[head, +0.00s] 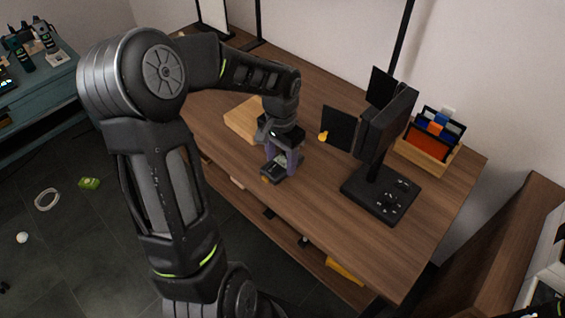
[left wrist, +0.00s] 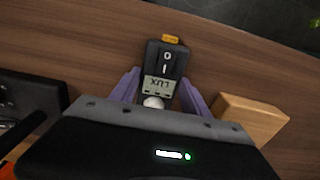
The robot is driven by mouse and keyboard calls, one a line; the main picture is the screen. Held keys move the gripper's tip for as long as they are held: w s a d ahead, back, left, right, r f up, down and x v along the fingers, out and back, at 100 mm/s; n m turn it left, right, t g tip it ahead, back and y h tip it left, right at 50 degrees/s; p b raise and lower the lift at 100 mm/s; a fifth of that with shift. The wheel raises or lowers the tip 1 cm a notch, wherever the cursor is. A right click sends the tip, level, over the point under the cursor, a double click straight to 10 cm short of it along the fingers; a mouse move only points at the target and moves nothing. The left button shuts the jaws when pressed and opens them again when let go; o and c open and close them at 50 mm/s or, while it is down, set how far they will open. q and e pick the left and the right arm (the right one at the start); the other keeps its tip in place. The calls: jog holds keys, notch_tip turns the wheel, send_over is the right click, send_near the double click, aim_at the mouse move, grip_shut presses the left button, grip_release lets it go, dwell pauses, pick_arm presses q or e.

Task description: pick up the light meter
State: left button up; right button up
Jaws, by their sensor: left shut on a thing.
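The light meter (left wrist: 160,72) is a small dark box with a grey display reading LUX, a white dome and an orange end. It lies between the purple fingers of my left gripper (left wrist: 163,92) in the left wrist view. In the head view the light meter (head: 277,171) shows at the front edge area of the wooden table (head: 330,206), below my left gripper (head: 281,161), which points down and is shut on it. I cannot tell whether the meter touches the table top. My right gripper is not in view.
A light wooden block (head: 243,118) lies close beside the gripper. A black stand with dark panels (head: 378,196) stands to the right on the table. A wooden organiser (head: 427,155) with coloured items is at the far right. Bare table top lies between the gripper and the stand.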

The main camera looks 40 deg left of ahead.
aim_at(281, 163)
pick_arm(q)
notch_tip(281, 163, up, 10)
dwell(0.6)
dwell(0.5)
